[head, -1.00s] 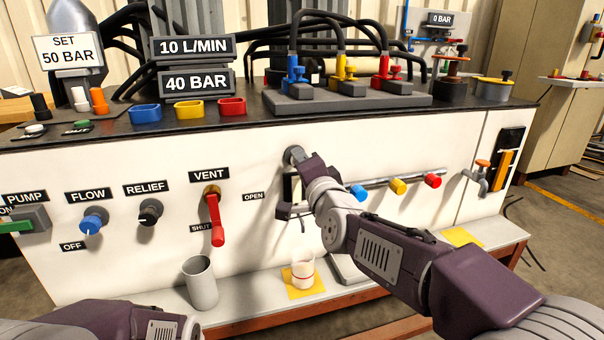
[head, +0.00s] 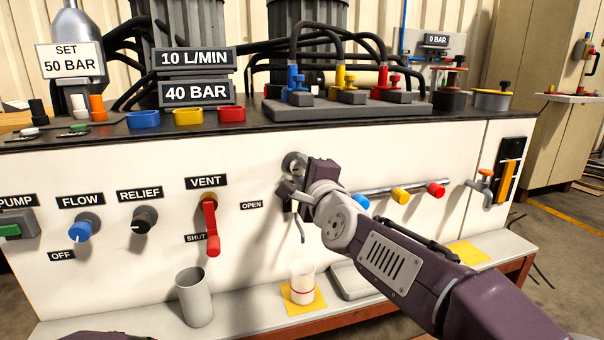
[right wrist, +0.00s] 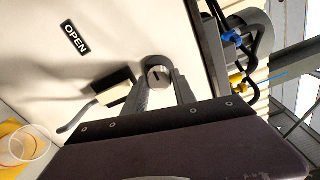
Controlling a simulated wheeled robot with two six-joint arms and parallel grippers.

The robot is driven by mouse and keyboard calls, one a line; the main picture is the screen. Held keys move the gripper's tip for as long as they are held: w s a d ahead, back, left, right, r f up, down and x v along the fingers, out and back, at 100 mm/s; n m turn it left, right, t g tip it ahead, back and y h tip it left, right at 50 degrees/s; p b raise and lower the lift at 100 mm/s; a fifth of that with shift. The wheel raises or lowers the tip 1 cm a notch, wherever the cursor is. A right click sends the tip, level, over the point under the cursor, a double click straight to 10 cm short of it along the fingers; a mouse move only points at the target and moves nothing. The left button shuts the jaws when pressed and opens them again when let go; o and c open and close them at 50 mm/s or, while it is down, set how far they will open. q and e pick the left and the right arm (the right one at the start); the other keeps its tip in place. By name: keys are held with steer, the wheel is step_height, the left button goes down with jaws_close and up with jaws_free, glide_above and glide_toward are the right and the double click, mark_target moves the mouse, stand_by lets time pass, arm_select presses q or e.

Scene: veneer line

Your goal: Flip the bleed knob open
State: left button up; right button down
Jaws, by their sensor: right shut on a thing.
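The bleed knob (right wrist: 158,76) is a small round grey knob with a dark mark, on the white panel right of the OPEN label (head: 251,205). In the right wrist view it sits between the two grey fingers of my right gripper (right wrist: 160,88), which is shut on it. My left gripper is not in view.
Left of it on the panel are the red VENT lever (head: 210,227), the RELIEF knob (head: 143,218) and the blue FLOW knob (head: 80,229). A pipe with coloured taps (head: 400,194) runs to the right. A clear cup (head: 302,283) and grey cylinder (head: 195,297) stand on the ledge below.

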steer(key=shift+f, duration=0.1)
stand_by(0.3)
steer(key=c, duration=1)
jaws_free()
steer(key=shift+s, duration=0.1)
steer(key=shift+s+d, duration=0.1)
steer(key=shift+s, duration=0.25)
steer(key=p+v, duration=0.2)
steer(key=v, duration=0.6)
steer(key=shift+s+d, duration=0.1)
